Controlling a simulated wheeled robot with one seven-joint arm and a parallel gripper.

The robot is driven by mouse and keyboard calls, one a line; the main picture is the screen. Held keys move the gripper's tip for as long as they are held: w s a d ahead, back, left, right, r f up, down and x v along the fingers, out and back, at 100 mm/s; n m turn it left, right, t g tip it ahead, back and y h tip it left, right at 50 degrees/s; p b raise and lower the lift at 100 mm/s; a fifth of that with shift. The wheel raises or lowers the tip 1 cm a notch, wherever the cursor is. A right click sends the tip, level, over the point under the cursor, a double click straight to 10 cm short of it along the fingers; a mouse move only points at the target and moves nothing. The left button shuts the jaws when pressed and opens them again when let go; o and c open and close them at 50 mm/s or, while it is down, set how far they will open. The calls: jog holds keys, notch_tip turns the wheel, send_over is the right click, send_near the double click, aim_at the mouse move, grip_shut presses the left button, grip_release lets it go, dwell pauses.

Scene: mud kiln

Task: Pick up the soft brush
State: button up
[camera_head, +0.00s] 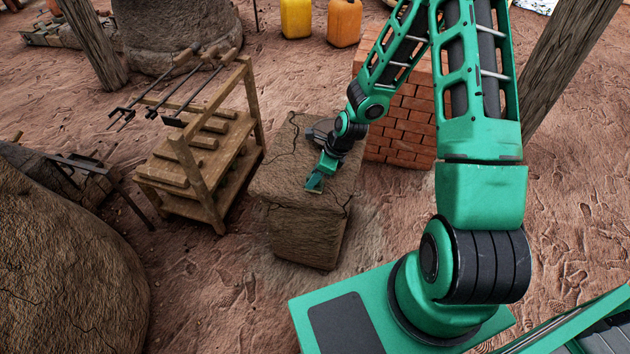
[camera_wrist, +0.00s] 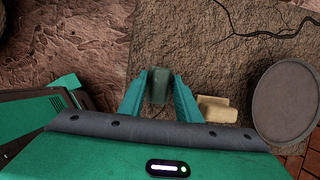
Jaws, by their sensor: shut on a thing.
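In the wrist view my gripper (camera_wrist: 160,88) has its two green fingers on either side of a dull grey-green piece. I take this piece to be the soft brush (camera_wrist: 158,84); only a small part of it shows, and its bristles cannot be made out. In the head view my gripper (camera_head: 314,183) is low over the cracked mud block (camera_head: 300,222), close to its front edge. The brush cannot be made out there. I cannot tell whether it touches the block's top.
A pale tan piece (camera_wrist: 217,109) and a round grey disc (camera_wrist: 285,100) lie right of the fingers in the wrist view. A wooden rack (camera_head: 208,170) with metal rods stands left of the block. A brick stack (camera_head: 405,125) stands behind it on the right.

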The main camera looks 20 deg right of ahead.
aim_at(309, 175)
jog(key=shift+r, duration=0.1)
jog(key=shift+r, duration=0.8)
notch_tip(309, 175, up, 3)
jog(key=shift+f, duration=0.2)
jog(key=s+a+r, duration=0.4)
jog(key=a+r, duration=0.2)
jog(key=a, duration=0.5)
jog(key=shift+r, duration=0.3)
jog(key=shift+s, duration=0.1)
